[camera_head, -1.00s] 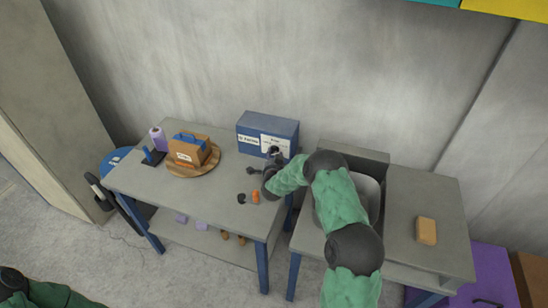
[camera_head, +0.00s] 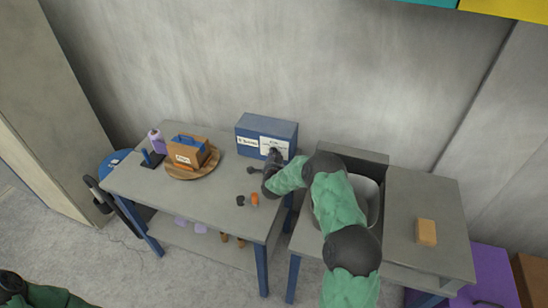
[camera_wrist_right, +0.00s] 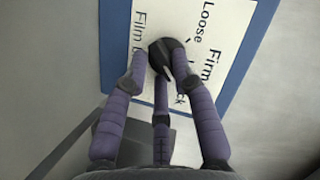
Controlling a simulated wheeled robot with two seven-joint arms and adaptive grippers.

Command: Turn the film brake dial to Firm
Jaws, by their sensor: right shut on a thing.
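The blue box (camera_head: 262,124) stands at the back right of the table, with white labels on its front. My right gripper (camera_head: 270,160) is at the right part of that front. In the right wrist view, the dark round dial (camera_wrist_right: 172,55) sits on a white label panel (camera_wrist_right: 205,25) with the words "Firm", "Loose" and "Film". My right gripper (camera_wrist_right: 160,70) is shut on the dial, with its purple-grey fingers around it. They hide part of the lettering, and I cannot tell which word the dial points at. My left gripper is out of view.
A wooden round board (camera_head: 180,174) with an orange-brown box (camera_head: 188,153) is at the table's left. A purple roll (camera_head: 157,141) stands behind. Small dark and orange pieces (camera_head: 254,199) lie near the front edge. A sink (camera_head: 362,190) is to the right.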

